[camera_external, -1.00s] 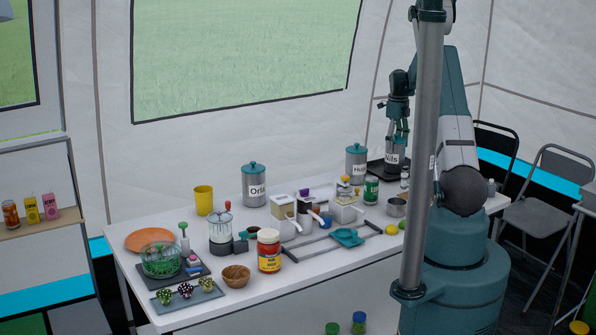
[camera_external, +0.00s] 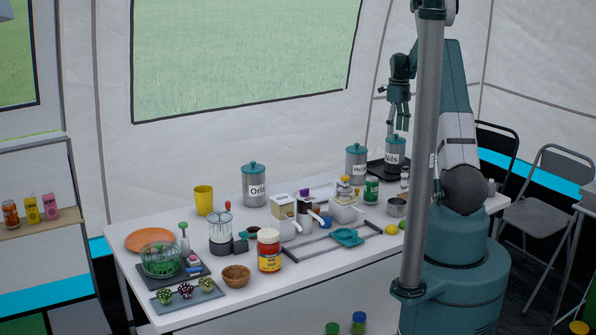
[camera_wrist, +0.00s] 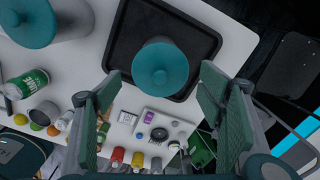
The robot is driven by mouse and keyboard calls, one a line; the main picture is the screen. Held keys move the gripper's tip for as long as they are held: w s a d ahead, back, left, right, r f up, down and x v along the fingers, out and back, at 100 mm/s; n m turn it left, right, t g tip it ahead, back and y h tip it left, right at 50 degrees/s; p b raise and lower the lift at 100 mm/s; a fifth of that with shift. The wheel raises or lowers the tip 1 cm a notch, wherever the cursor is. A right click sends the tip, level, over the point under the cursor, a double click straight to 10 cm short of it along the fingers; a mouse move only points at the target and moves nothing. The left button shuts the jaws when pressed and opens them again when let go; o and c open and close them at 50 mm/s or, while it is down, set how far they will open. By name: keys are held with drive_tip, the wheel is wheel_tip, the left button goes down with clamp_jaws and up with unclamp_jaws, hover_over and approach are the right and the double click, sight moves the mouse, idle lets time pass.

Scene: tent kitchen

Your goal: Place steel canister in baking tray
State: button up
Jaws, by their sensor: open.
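A steel canister (camera_external: 395,158) with a teal lid and a label reading "Nils" stands upright at the far right of the table. In the wrist view its round lid (camera_wrist: 160,66) lies over the dark baking tray (camera_wrist: 121,30), and the canister appears to stand within the tray rim. The tray also shows in the external view (camera_external: 375,167), partly hidden by the canister. My gripper (camera_external: 402,122) is open above the lid, apart from it. In the wrist view my two fingers (camera_wrist: 158,100) are spread wide with nothing between their pads.
Similar teal-lidded canisters, "Orla" (camera_external: 255,188) and "Hugo" (camera_external: 356,168), stand left of the tray. A green can (camera_external: 371,190) and a metal pot (camera_external: 397,207) are nearby. The table's left and middle are crowded; folding chairs (camera_external: 540,190) stand beyond its right end.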

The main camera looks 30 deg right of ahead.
drive_tip(key=s+a+r+n+t, duration=0.1)
drive_tip(key=s+a+r+n, duration=0.35)
drive_tip(key=a+r, duration=0.45)
drive_tip(key=s+a+r+n+t+h, duration=0.1)
drive_tip(key=s+a+r+n, duration=0.4)
drive_tip(key=a, duration=0.6)
drive_tip(key=s+a+r+n+t, duration=0.1)
drive_tip(key=s+a+r+n, duration=0.35)
drive_tip(key=a+r, duration=0.55)
drive_tip(key=s+a+f+n+t, duration=0.2)
drive_tip(key=s+a+n, duration=0.6)
drive_tip(key=s+a, duration=0.3)
drive_tip(key=s+a+f+n+t+y, duration=0.1)
drive_tip(key=s+a+f+n+t, duration=0.1)
drive_tip(key=s+a+n, duration=0.7)
drive_tip(key=s+a, duration=0.2)
drive_tip(key=s, duration=0.5)
drive_tip(key=shift+s+f, duration=0.1)
drive_tip(key=shift+f, duration=0.05)
